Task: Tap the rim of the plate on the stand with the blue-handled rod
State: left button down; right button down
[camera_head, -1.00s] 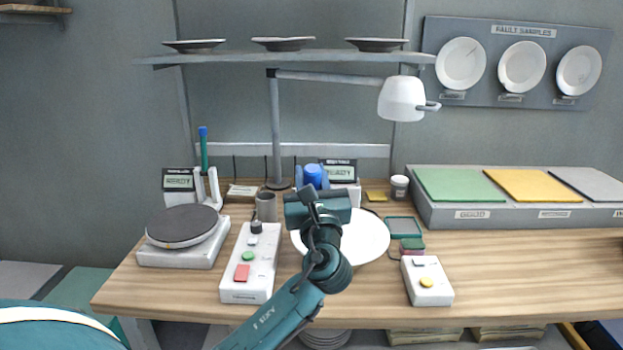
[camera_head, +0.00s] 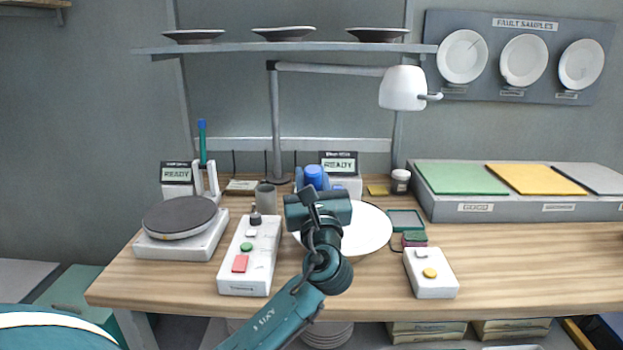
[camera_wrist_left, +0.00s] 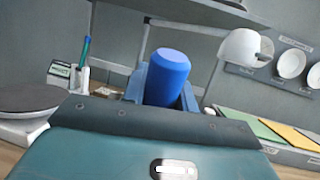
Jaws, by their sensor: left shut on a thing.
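A white plate (camera_head: 372,232) lies face up at the middle of the table in the head view. My left arm covers its left part, and any stand under it is hidden. My left gripper (camera_head: 314,187) is over the plate's far left side, pointing away from me. It is shut on the blue handle (camera_head: 313,173) of the rod. In the left wrist view the thick blue handle (camera_wrist_left: 167,80) stands between the fingers. The rest of the rod is hidden, and I cannot tell whether it touches the plate. My right gripper is out of view.
A dark round turntable (camera_head: 180,217) and a white button box (camera_head: 250,255) stand left of the plate. A smaller box with a yellow button (camera_head: 430,272) stands right. A lamp (camera_head: 403,88) hangs over the back. Bare table lies at the right front.

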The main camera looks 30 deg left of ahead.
pick_arm(q)
jog(key=shift+f, duration=0.3)
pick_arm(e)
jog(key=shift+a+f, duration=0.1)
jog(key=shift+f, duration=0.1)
pick_arm(q)
jog(key=shift+f, duration=0.1)
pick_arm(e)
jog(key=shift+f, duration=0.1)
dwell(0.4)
pick_arm(q)
jog(key=shift+f, duration=0.15)
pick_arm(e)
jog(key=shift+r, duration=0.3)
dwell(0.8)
